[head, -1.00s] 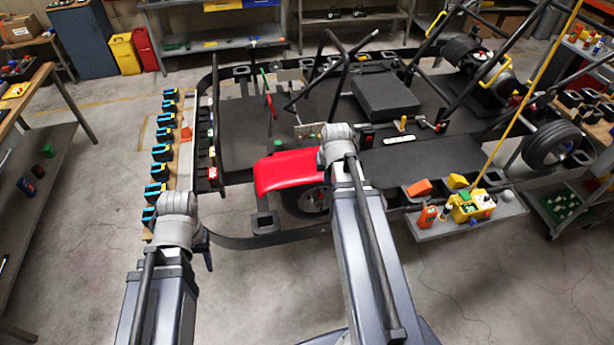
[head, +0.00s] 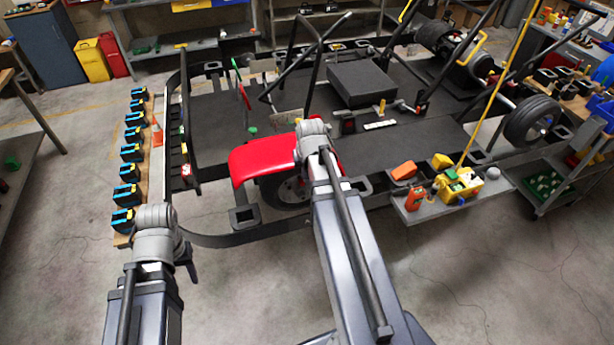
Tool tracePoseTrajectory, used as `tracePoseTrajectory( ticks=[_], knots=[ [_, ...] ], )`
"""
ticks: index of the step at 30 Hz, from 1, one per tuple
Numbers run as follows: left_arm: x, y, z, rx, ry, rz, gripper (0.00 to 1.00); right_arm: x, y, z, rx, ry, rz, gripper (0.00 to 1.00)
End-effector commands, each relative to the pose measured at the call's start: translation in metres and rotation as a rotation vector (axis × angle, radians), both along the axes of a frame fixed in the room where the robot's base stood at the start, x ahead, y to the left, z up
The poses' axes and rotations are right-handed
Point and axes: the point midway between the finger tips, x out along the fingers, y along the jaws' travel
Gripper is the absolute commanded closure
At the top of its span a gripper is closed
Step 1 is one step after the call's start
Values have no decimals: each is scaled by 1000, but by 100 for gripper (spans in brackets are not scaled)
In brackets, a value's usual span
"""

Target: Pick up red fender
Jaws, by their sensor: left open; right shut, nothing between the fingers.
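The red fender (head: 262,160) sits over a dark wheel (head: 287,192) at the near side of the kart, left of the picture's middle. My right arm's wrist and gripper (head: 312,135) lie across the fender's right part and hide some of it. The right gripper is shut and empty; its fingertips are mostly hidden behind the wrist, and I cannot tell whether they touch the fender. My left gripper (head: 188,262) is open and empty, low at the left, over the floor and apart from the fender. Only a dark part of it shows beside the wrist.
The black kart frame (head: 230,240) curves close in front of both arms. A small grey shelf (head: 435,208) with orange and yellow items is to the right. A board (head: 150,165) with several blue-black items and an orange cone (head: 157,132) are left. The near floor is clear.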

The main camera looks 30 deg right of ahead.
Motion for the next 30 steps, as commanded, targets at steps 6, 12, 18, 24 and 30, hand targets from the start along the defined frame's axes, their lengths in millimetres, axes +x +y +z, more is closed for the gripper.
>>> tracePoseTrajectory(
  ticks=[6,12,18,24,30],
  knots=[
    [0,0,-7,0,0,1,50,32,-13,-7,0,0,0,100],
    [0,0,-7,0,0,1,50,40,-16,-7,0,0,0,100],
    [0,0,-7,0,0,1,50,39,-16,-7,0,0,0,100],
    [0,0,-7,0,0,1,50,53,-21,-7,0,0,0,100],
    [0,0,-7,0,0,1,50,57,-23,-7,0,-1,0,100]
  ],
)
